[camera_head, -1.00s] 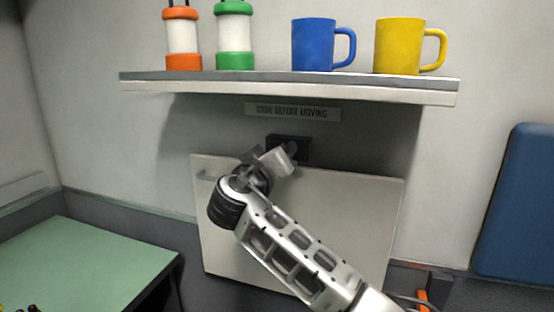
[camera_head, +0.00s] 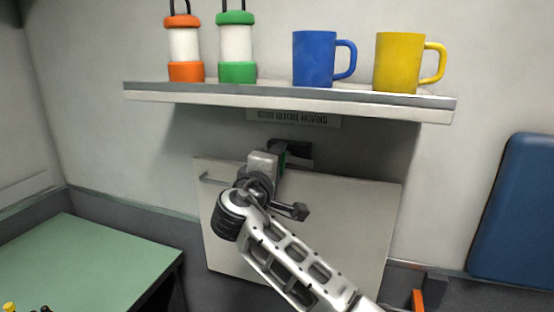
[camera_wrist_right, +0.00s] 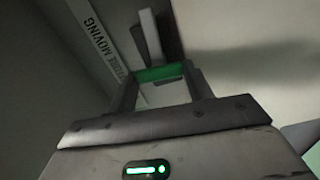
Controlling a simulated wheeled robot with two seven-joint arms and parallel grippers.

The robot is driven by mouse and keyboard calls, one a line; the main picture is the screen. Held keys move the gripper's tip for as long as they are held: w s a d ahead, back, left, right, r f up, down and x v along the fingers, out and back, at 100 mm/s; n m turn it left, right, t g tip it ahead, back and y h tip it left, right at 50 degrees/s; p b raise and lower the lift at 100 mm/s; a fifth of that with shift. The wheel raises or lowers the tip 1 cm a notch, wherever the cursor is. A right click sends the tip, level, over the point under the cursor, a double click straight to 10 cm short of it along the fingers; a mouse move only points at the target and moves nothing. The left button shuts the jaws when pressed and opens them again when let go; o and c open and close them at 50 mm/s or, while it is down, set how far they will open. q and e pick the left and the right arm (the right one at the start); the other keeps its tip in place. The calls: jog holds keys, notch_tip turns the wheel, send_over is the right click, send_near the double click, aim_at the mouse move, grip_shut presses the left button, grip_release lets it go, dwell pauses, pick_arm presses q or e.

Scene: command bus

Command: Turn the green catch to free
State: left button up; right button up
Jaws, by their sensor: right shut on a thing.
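The green catch shows as a small green patch (camera_head: 284,159) in front of a dark mount (camera_head: 301,151) on the wall, above the pale panel (camera_head: 340,215). In the right wrist view the catch is a green bar (camera_wrist_right: 163,73) between my two fingers. My right gripper (camera_head: 277,161) is at the catch and shut on it; its fingers also show in the wrist view (camera_wrist_right: 165,88). The gripper and wrist hide most of the catch in the head view, so its exact angle cannot be told there. My left gripper is not in view.
A shelf (camera_head: 290,101) hangs just above, carrying an orange lantern (camera_head: 184,46), a green lantern (camera_head: 236,46), a blue mug (camera_head: 313,60) and a yellow mug (camera_head: 397,62). A label (camera_head: 293,118) sits under it. A green table (camera_head: 80,265) stands at left.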

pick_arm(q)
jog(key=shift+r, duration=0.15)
pick_arm(e)
jog(key=shift+n, duration=0.6)
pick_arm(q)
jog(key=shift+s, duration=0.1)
pick_arm(e)
jog(key=shift+f, duration=0.1)
jog(key=o, duration=1)
pick_arm(q)
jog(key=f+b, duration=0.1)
jog(key=b, duration=0.2)
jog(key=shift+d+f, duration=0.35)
pick_arm(e)
jog(key=v, duration=1.6)
jog(key=shift+s, duration=0.15)
